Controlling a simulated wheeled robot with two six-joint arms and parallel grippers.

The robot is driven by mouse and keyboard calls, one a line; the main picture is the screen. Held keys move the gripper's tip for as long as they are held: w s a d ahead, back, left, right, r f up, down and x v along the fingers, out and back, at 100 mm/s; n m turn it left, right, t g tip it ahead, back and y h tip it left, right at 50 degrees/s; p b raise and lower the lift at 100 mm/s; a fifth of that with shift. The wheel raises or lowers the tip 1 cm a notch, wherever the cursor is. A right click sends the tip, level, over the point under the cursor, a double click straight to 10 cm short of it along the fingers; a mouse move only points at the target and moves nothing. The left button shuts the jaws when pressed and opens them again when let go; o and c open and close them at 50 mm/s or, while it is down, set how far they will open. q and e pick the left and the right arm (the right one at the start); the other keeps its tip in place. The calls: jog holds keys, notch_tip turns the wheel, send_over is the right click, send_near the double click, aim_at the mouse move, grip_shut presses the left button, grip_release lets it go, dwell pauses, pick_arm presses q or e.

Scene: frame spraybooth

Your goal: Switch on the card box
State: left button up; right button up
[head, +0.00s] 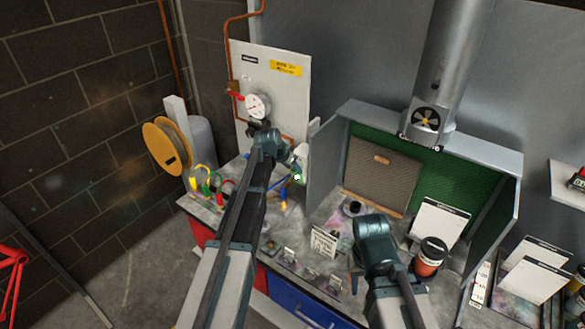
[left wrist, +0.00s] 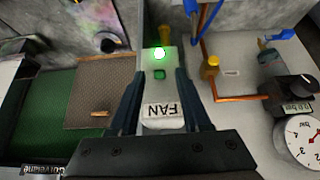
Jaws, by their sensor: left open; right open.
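A narrow pale switch box (head: 301,157) stands at the left side of the spray booth, partly hidden by my left gripper. In the left wrist view the box (left wrist: 152,90) carries a white card (left wrist: 162,110) reading FAN, a green button (left wrist: 159,75) and a brightly lit green lamp (left wrist: 159,53). No label reading "card box" can be made out. My left gripper (left wrist: 162,84) is open, its fingers on either side of the box face in that view; contact cannot be told. My right gripper (head: 375,228) is open and empty over the bench front.
A gauge (head: 257,105) sits on the wall board at left. Coloured hoses (head: 217,184) lie on the bench's left end.

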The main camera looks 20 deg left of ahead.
pick_arm(q)
jog(key=shift+r, duration=0.1)
jog(key=p+v, duration=0.6)
jog(key=v, duration=0.1)
jog(key=shift+s, duration=0.2)
jog(key=s+d+f+g+b, duration=0.3)
jog(key=s+d+f+b, duration=0.8)
jog(key=s+d+f, duration=0.3)
jog(key=s+d+f+g+y+b, duration=0.1)
jog(key=s+d+f+b, duration=0.1)
jog(key=s+f+b, duration=0.3)
jog(key=s+d+f+g+y+b, duration=0.2)
jog(key=s+f+b, duration=0.3)
jog(key=s, duration=0.8)
jog(key=shift+s+f+g+y, duration=0.25)
jog(key=shift+s+g+y, duration=0.05)
jog(key=shift+s, duration=0.1)
